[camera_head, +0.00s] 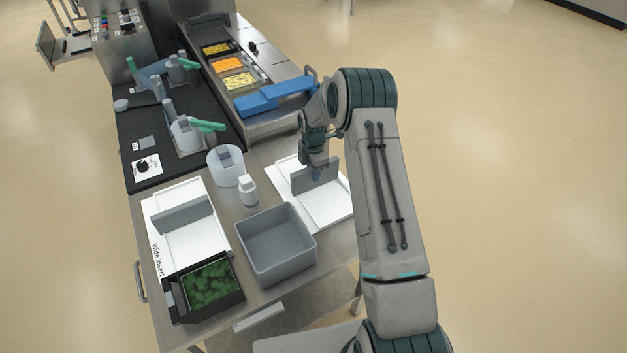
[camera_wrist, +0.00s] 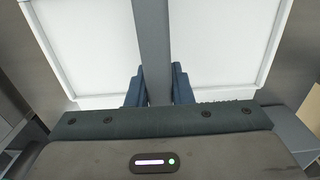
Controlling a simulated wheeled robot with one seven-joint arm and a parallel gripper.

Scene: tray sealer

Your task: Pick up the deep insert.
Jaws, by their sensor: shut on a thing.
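The deep insert appears to be the upright grey plate (camera_head: 300,183) at the white tray (camera_head: 328,208) on the right of the table. My gripper (camera_head: 316,174) reaches down from above and is shut on its upper part. In the wrist view the grey plate (camera_wrist: 151,40) runs between the two blue fingertips (camera_wrist: 158,90), with the white tray (camera_wrist: 90,50) behind it. I cannot tell whether the plate's lower edge touches the tray. Lettering by the tray is partly hidden by the gripper.
A similar grey plate (camera_head: 183,214) stands on the left white tray (camera_head: 205,243), labelled "Wide insert". Between the trays are a grey bin (camera_head: 308,247), a white bottle (camera_head: 248,192) and a white round container (camera_head: 226,172). A black tray of greens (camera_head: 208,286) sits front left.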

